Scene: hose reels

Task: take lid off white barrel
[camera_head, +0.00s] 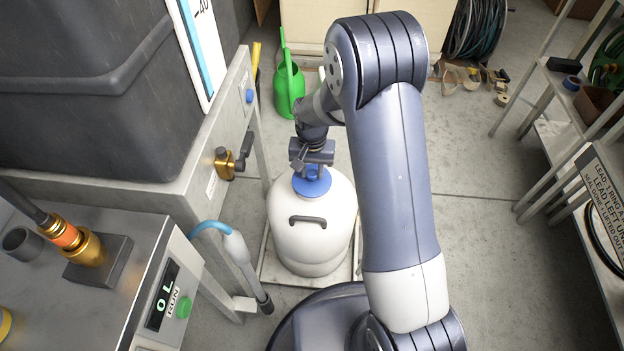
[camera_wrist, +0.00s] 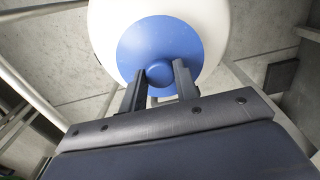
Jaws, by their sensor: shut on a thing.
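The white barrel (camera_head: 309,226) stands upright on a low framed base on the floor, with a dark handle (camera_head: 308,221) on its near shoulder. Its round blue lid (camera_head: 312,186) sits at the top of the barrel; whether it is seated or slightly raised I cannot tell. In the wrist view the lid (camera_wrist: 136,50) is a blue disc with a raised centre knob (camera_wrist: 160,73), the white barrel (camera_wrist: 103,30) around it. My gripper (camera_head: 311,168) is above the lid, and its two dark fingers (camera_wrist: 160,82) close on the knob from both sides.
A machine panel with a green button (camera_head: 183,307) and a hose nozzle (camera_head: 247,266) are left of the barrel. A green watering can (camera_head: 288,87) stands behind it. Metal shelving (camera_head: 541,125) is at the right. The floor between (camera_head: 470,230) is clear.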

